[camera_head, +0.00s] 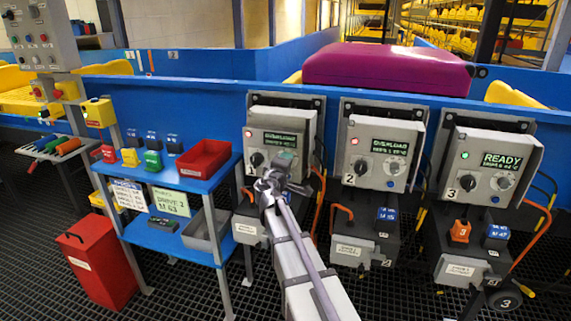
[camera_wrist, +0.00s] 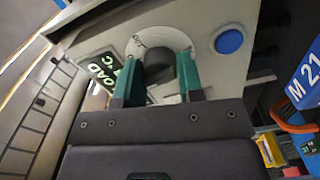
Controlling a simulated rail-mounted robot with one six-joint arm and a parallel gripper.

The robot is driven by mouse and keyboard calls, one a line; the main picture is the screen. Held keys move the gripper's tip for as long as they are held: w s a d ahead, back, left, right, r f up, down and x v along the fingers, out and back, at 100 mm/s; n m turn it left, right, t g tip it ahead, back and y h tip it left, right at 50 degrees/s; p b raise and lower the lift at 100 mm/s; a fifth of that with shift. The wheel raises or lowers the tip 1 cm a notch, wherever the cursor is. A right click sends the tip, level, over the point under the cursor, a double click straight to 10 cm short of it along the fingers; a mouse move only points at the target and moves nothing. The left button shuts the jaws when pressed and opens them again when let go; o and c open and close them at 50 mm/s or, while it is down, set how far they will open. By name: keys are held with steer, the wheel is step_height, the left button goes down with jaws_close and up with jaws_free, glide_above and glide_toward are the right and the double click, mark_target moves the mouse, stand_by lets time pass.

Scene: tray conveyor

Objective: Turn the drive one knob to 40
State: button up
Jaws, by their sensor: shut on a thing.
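The drive one box (camera_head: 306,106) is the left one of three grey drive boxes on the blue wall. Its display (camera_head: 279,139) reads OVERLOAD and it has a lit red lamp (camera_head: 249,134). My gripper (camera_head: 285,161) is at the front of this box and hides its right-hand knob in the head view. In the wrist view, the green-tipped fingers of my gripper (camera_wrist: 161,75) stand on both sides of the dark drive one knob (camera_wrist: 161,62) and are shut on it. The pale round dial (camera_wrist: 165,35) shows behind the knob. The knob's setting cannot be read.
A blue button (camera_wrist: 229,41) is close beside the dial. Drive two's box (camera_head: 416,112) shows OVERLOAD and drive three's box (camera_head: 530,145) shows READY. A blue shelf (camera_head: 183,178) with several blocks and a red bin (camera_head: 209,160) stands left. A red container (camera_head: 100,262) is on the floor.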

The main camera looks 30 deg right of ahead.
steer(key=n, duration=0.5)
steer(key=shift+n, duration=0.3)
steer(key=n, duration=0.5)
steer(key=shift+n, duration=0.3)
steer(key=o, duration=0.9)
steer(key=v, duration=1.1)
steer(key=shift+w, duration=0.1)
